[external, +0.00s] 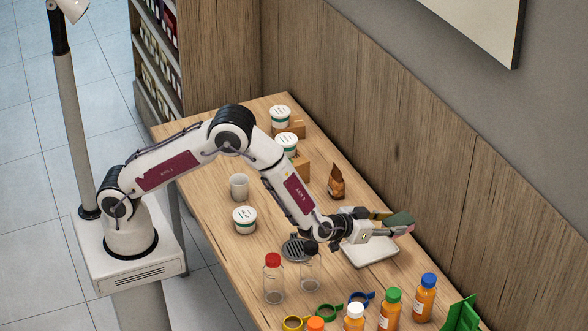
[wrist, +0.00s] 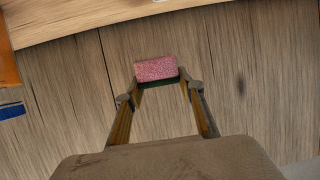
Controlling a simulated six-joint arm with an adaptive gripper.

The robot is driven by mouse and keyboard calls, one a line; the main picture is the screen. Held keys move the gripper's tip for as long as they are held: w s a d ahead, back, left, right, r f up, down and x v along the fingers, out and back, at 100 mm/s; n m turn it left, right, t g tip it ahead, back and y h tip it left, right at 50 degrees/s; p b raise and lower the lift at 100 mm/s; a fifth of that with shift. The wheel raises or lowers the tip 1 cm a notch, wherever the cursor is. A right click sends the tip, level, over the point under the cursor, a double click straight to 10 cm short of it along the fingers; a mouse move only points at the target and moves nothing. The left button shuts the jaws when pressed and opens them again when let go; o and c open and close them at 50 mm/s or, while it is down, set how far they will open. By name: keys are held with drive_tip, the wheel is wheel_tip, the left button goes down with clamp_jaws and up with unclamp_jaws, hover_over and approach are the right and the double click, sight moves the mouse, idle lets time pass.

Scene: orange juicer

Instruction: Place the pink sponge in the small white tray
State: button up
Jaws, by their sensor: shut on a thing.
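The pink sponge (wrist: 156,69) is between the fingertips of my gripper (wrist: 160,92) in the wrist view. In the external view my gripper (external: 396,226) points toward the wooden wall, and only a small pink part of the sponge (external: 408,230) shows at its tips. The small white tray (external: 372,254) lies on the table beneath my gripper and is partly hidden by it. The sponge is above the tray's far right side; the exact height is hard to tell.
Bottles with orange contents (external: 425,298) and colored rings (external: 327,312) stand near the front. A clear bottle with a red cap (external: 273,278), a round grate (external: 295,247) and a brown bag (external: 337,182) are around the arm. The wooden wall (external: 430,150) is close behind the tray.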

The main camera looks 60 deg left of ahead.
drive_tip(key=r, duration=0.2)
hover_over(370, 249)
drive_tip(key=shift+m+h, duration=0.4)
drive_tip(key=shift+h, duration=0.1)
drive_tip(key=s+a, duration=0.1)
drive_tip(key=s+a+f, duration=0.1)
drive_tip(key=s+a, duration=0.1)
drive_tip(key=shift+f, duration=0.2)
drive_tip(key=shift+f, duration=0.1)
drive_tip(key=shift+f, duration=2.8)
drive_tip(key=shift+f, duration=2.1)
drive_tip(key=shift+f, duration=0.6)
